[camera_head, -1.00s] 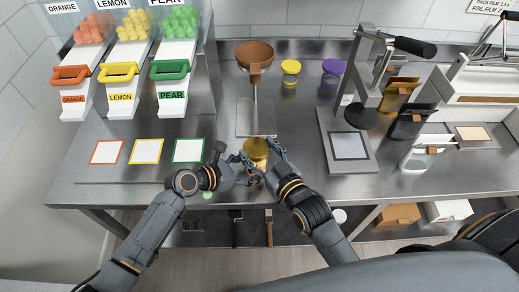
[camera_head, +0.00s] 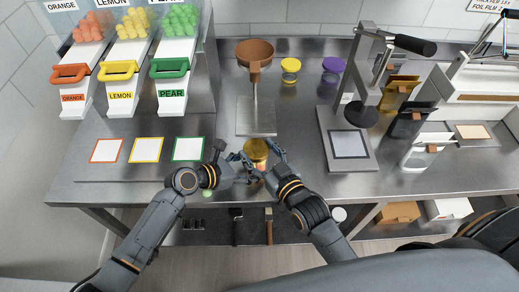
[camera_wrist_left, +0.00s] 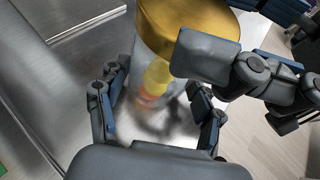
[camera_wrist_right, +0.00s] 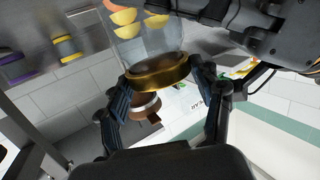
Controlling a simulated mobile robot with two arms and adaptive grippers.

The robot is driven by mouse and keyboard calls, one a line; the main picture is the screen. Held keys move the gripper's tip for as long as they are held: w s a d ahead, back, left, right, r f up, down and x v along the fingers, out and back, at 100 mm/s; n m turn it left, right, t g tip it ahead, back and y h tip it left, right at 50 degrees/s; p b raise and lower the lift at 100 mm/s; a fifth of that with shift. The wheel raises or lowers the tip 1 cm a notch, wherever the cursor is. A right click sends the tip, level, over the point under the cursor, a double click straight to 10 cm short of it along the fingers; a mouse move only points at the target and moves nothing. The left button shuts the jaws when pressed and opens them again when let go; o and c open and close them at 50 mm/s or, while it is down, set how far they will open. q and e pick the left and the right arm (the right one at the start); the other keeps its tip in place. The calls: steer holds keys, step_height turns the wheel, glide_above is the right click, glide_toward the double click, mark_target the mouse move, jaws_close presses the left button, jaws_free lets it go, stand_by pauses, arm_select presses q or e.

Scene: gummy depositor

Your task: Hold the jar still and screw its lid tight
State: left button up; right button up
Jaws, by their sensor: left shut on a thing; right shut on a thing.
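A clear jar (camera_wrist_left: 150,82) with yellow and orange gummies inside stands near the counter's front edge, its lower part blurred in the left wrist view. Its gold lid (camera_head: 256,149) sits on top and looks level; the lid also shows in the right wrist view (camera_wrist_right: 160,75). My left gripper (camera_wrist_left: 158,108) is shut around the jar's body, a finger on each side. My right gripper (camera_wrist_right: 167,98) is shut on the gold lid from the right, above the left gripper. The threads under the lid are hidden.
A brown funnel (camera_head: 255,56) on a stand is behind the jar. Yellow-lid (camera_head: 290,70) and purple-lid (camera_head: 332,72) jars stand farther back. A lever press (camera_head: 347,144) is to the right. Three coloured squares (camera_head: 146,150) lie left of my left gripper.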

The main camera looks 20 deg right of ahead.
steer(key=o, duration=1.8)
steer(key=v, duration=1.2)
steer(key=shift+c, duration=0.6)
